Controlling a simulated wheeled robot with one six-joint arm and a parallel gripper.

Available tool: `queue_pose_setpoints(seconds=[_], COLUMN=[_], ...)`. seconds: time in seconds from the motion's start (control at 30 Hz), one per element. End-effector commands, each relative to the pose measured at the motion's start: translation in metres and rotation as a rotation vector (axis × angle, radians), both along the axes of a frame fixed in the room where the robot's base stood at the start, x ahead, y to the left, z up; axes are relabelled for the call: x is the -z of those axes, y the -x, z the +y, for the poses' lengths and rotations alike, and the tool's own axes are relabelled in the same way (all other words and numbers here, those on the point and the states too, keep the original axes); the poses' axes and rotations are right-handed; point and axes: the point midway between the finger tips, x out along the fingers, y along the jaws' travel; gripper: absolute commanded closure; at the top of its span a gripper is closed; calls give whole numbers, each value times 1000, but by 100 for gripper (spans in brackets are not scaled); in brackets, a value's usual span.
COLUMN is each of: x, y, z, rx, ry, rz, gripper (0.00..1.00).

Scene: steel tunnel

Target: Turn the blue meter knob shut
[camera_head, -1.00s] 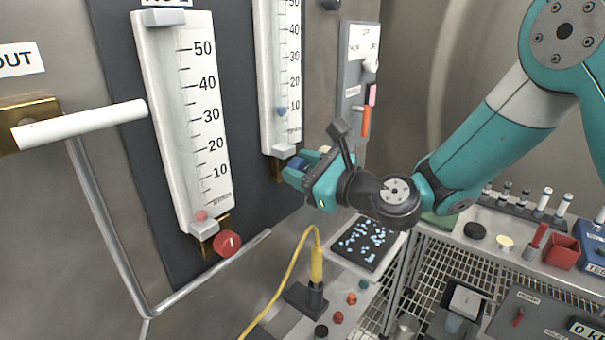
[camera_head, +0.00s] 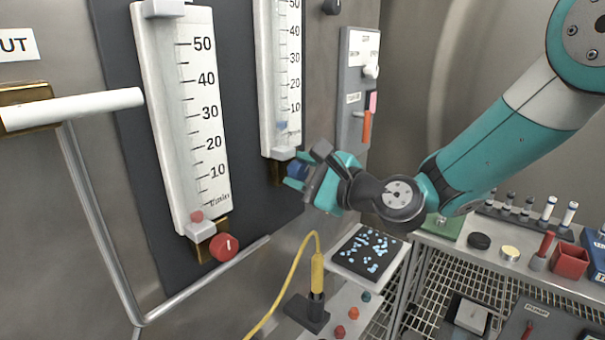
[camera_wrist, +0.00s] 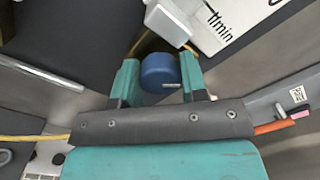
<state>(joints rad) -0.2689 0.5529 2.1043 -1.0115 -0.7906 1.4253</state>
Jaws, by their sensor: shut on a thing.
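The blue meter knob (camera_head: 296,170) sits below the right-hand flow meter (camera_head: 281,85) on the dark wall panel. My gripper (camera_head: 303,174) is shut around it, with a finger on each side. In the wrist view the round blue knob (camera_wrist: 160,68) lies between the two teal fingertips (camera_wrist: 159,76). A pale line on the knob's face runs roughly sideways in that view. The meter's blue float (camera_head: 282,125) stands below the 10 mark, near the bottom of the tube. My fingers hide part of the knob in the head view.
A second meter (camera_head: 190,115) with a red knob (camera_head: 224,247) is to the left. A white-handled lever (camera_head: 75,109) sticks out at far left. A yellow cable (camera_head: 290,275) rises below my gripper. A grey control box (camera_head: 357,85) is right of the meter.

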Motion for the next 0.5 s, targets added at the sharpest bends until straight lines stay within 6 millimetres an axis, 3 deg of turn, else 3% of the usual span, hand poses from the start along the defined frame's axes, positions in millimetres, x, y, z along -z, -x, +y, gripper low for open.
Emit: queue_pose_setpoints(seconds=[0.27,0.3,0.4,0.5], x=[0,0,0,0], y=[1,1,1,0], z=[0,0,0,0], rx=[-2,-2,-2,-1], ry=[0,0,0,0], rz=[1,1,1,1], gripper=[84,56,35,35])
